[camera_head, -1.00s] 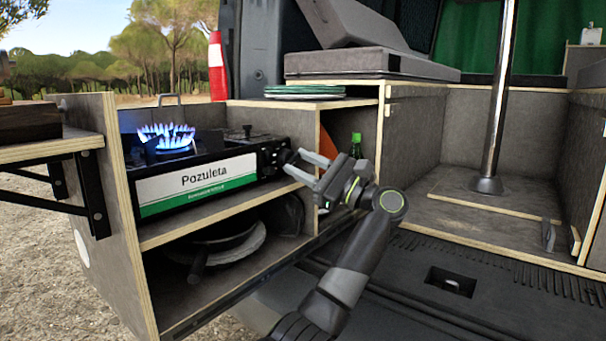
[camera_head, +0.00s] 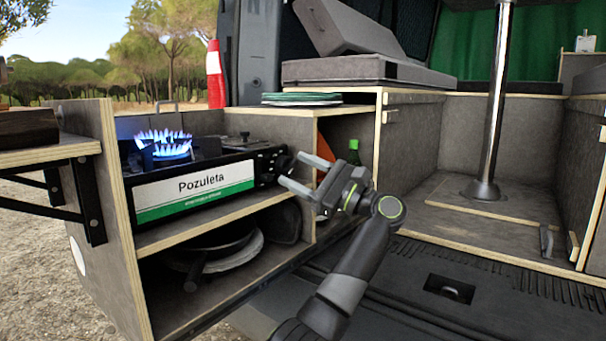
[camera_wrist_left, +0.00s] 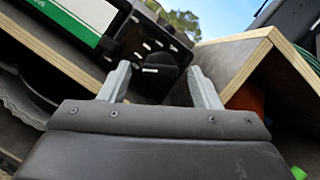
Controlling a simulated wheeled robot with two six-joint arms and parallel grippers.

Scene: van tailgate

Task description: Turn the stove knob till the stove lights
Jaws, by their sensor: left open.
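The stove (camera_head: 200,178) is a dark box with a white and green "Pozuleta" label, on the upper shelf of the wooden cabinet. A ring of blue flame (camera_head: 164,142) burns on its left burner. The stove knob (camera_head: 268,168) is at the right end of its front; its details are hard to make out. My left gripper (camera_head: 290,170) is open and empty, just right of the knob and apart from it. In the left wrist view the two fingers (camera_wrist_left: 156,80) stand apart below the stove's dark end panel (camera_wrist_left: 155,45). My right gripper is not in view.
The cabinet's left side wall (camera_head: 95,180) and a divider right of the stove flank the shelf. Pans (camera_head: 225,250) lie on the shelf below. Green plates (camera_head: 302,99) sit on the counter, and a green bottle (camera_head: 354,150) stands behind my gripper. The van floor at right is mostly clear.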

